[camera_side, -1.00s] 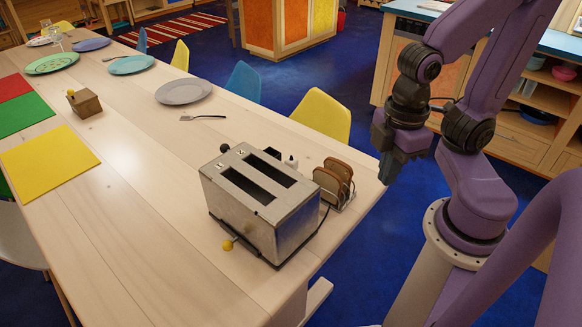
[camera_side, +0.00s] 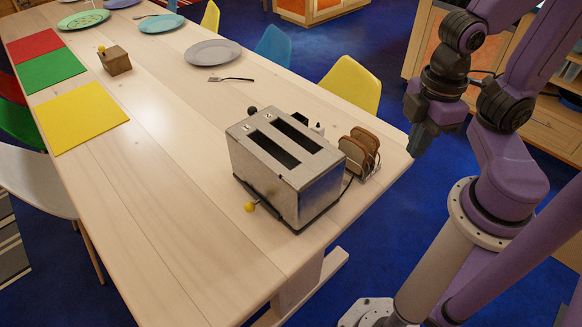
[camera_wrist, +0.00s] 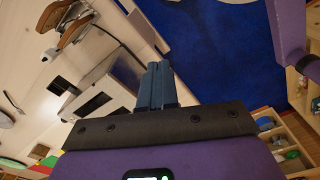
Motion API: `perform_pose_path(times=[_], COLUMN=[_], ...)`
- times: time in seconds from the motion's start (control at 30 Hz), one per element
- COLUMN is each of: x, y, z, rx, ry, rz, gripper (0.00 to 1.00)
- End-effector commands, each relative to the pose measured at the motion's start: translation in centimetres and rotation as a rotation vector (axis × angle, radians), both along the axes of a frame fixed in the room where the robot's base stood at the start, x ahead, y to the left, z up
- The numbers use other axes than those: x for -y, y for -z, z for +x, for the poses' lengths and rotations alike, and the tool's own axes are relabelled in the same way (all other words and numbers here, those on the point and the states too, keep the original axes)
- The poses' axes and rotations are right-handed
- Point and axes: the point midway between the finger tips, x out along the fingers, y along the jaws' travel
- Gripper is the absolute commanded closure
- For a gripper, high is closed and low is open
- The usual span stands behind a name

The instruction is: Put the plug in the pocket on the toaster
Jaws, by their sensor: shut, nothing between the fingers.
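The metal toaster (camera_side: 287,170) with two empty-looking slots stands near the table's right edge in the side view; it also shows in the wrist view (camera_wrist: 93,104). A yellow-tipped lever (camera_side: 250,206) is on its near face. A small black-and-white item (camera_side: 316,128) stands behind the toaster, partly hidden; I cannot tell whether it is the plug. A dark cord (camera_side: 347,188) runs by the toaster's right side. I cannot make out the pocket. My gripper (camera_side: 420,142) is shut and empty, right of the toast rack beyond the table edge; its fingers (camera_wrist: 157,70) touch in the wrist view.
A fork (camera_side: 231,79), a grey plate (camera_side: 213,53), a wooden block (camera_side: 115,62) and a yellow mat (camera_side: 80,110) lie farther off. A yellow chair (camera_side: 352,82) is at the far edge. The near-left tabletop is clear.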

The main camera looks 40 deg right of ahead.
Motion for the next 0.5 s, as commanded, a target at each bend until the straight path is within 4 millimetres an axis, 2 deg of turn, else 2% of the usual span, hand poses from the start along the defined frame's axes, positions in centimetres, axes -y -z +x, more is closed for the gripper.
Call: perform_pose_path(times=[0.17, 0.37, 0.4, 0.5], x=[0.0, 0.0, 0.0, 0.0], y=[0.0, 0.0, 0.0, 0.0], z=[0.0, 0.0, 0.0, 0.0], rx=[0.0, 0.0, 0.0, 0.0], ry=[0.0, 0.0, 0.0, 0.0], rz=[0.0, 0.0, 0.0, 0.0], gripper=[1.0, 0.38, 0.32, 0.32])
